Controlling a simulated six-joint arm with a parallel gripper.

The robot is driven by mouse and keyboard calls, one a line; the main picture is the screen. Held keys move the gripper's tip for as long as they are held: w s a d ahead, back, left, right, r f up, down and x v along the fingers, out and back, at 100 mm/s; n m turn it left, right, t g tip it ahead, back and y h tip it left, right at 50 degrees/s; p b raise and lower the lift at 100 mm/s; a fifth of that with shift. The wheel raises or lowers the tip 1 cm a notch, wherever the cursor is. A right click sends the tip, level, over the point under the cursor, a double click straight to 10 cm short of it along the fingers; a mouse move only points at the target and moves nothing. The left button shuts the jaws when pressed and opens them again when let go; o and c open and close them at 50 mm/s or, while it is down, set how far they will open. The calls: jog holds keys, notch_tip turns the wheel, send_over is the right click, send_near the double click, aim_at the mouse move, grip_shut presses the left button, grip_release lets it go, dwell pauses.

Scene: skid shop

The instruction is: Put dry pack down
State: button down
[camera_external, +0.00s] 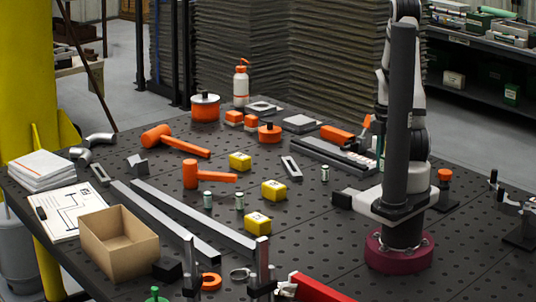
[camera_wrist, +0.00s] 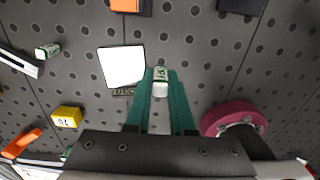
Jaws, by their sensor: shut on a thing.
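The dry pack (camera_wrist: 160,83), a small white canister with a green marking, is between the tips of the green fingers of my gripper (camera_wrist: 160,88) in the wrist view. My gripper is shut on it. The perforated dark table top shows beneath, and I cannot tell how far above it the pack is. A bright white square (camera_wrist: 122,66) lies just left of the pack, with a small dark lettered plate (camera_wrist: 124,91) at its lower edge. In the external view my arm hides most of the gripper and the held pack.
Similar canisters (camera_external: 208,199) (camera_external: 239,201) (camera_external: 325,173) stand on the table. Yellow blocks (camera_external: 272,190), orange mallets (camera_external: 178,141), long metal bars (camera_external: 190,215) and an open cardboard box (camera_external: 118,243) occupy its left and middle. The wrist view shows a burgundy ring (camera_wrist: 214,119) right of the fingers.

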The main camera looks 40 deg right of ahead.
jog(key=w+a+f, duration=0.2)
jog(key=w, duration=0.1)
jog(key=w+a+f, duration=0.1)
jog(key=w, duration=0.1)
jog(key=shift+w+a+f, duration=0.15)
jog(key=shift+w+f, duration=0.1)
jog(key=shift+f, duration=0.15)
jog(key=shift+w+a+f, duration=0.1)
jog(key=shift+f, duration=1)
jog(key=shift+w+f, duration=0.1)
jog(key=shift+f, duration=0.95)
jog(key=shift+f, duration=0.1)
jog(key=c, duration=0.8)
grip_release()
